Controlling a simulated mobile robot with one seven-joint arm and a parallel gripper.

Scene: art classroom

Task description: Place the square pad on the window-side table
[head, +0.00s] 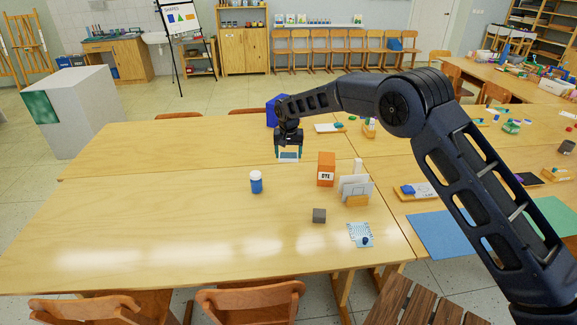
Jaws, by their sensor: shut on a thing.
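My gripper (288,142) points down over the wooden table (170,215) in the middle of the view. It is shut on a small square pad (289,156), which has a pale face and a dark edge. The pad appears to hang above the table near the seam between the front and back tabletops; the exact gap is hard to tell. No window shows, so I cannot tell which table is the window-side one.
A blue container (277,111) is behind my gripper. The left tabletop is clear. The right tables are cluttered.

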